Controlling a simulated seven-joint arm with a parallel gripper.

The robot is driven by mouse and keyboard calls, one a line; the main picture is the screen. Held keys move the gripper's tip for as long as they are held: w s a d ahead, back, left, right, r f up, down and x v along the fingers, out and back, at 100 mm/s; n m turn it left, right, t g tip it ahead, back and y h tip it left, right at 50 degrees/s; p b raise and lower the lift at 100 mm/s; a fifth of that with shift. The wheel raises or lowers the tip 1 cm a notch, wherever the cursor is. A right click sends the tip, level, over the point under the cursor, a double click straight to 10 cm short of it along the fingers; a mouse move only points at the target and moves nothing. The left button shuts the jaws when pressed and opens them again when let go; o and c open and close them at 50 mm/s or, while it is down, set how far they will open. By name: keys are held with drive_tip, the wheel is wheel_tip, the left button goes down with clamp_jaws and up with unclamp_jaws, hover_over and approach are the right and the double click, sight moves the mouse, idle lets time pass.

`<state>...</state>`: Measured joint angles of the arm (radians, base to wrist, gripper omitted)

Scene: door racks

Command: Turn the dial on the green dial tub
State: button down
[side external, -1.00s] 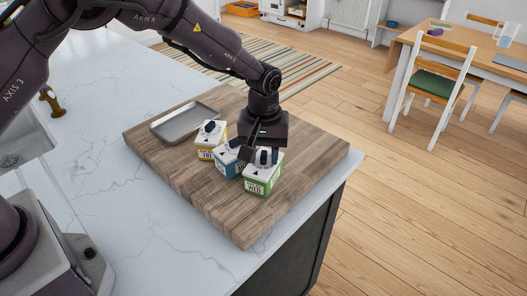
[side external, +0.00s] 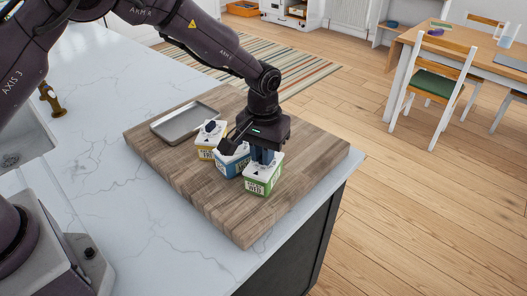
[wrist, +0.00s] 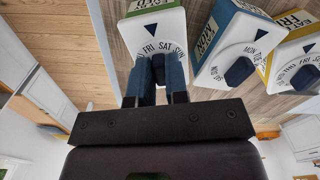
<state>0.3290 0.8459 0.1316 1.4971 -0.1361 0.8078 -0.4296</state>
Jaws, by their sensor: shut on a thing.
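The green dial tub (side external: 262,181) stands at the front of the wooden board, its white top carrying day names and an arrow. In the wrist view the green tub (wrist: 152,33) shows "FRI SAT SUN" beside a dark triangle. My gripper (side external: 263,158) is directly above it, fingers pointing down onto its top. In the wrist view my gripper (wrist: 158,72) is shut on the dark dial (wrist: 158,63), with a finger on each side. The fingers hide most of the dial and part of its day ring.
A blue dial tub (side external: 231,166) stands close beside the green one, and a yellow dial tub (side external: 207,144) stands beyond it. A metal tray (side external: 184,122) lies at the back of the wooden board (side external: 316,150). The board's right side is clear.

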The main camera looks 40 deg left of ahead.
drive_tip(key=shift+a+m, duration=0.1)
drive_tip(key=shift+m, duration=2.1)
drive_tip(key=c, duration=1.1)
unclamp_jaws()
wheel_tip(320, 180, up, 13)
drive_tip(key=shift+r, duration=0.1)
